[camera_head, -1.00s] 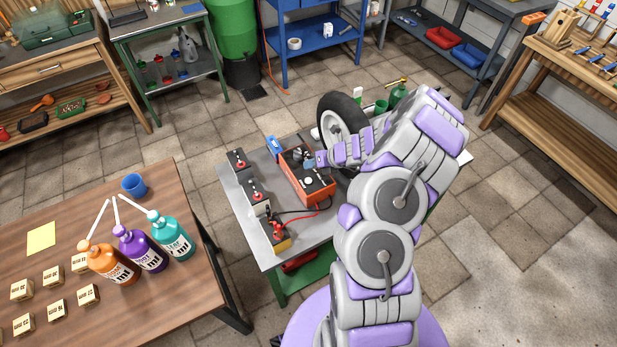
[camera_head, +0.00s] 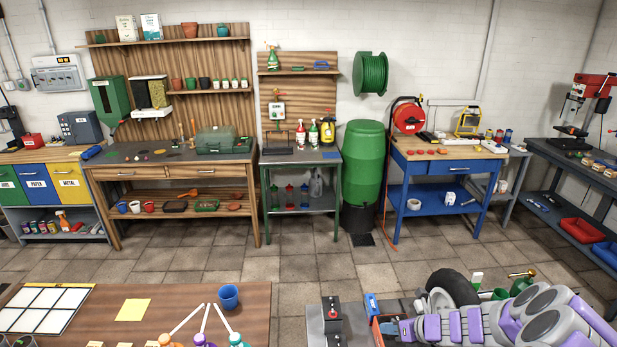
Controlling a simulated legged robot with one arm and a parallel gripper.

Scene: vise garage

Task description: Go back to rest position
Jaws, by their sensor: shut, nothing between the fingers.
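My arm (camera_head: 480,325) is folded low at the bottom right of the view, its purple and grey links lying to the right of the grey-topped work table (camera_head: 318,316). My gripper (camera_head: 391,327) is at the left end of the arm, over the table by the red device (camera_head: 378,334). It is shut and holds nothing. The picture's bottom edge cuts off the lower arm and most of the table.
A tire (camera_head: 452,285) stands just behind my arm. Tiled floor (camera_head: 300,262) lies open before the back benches and green barrel (camera_head: 362,165).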

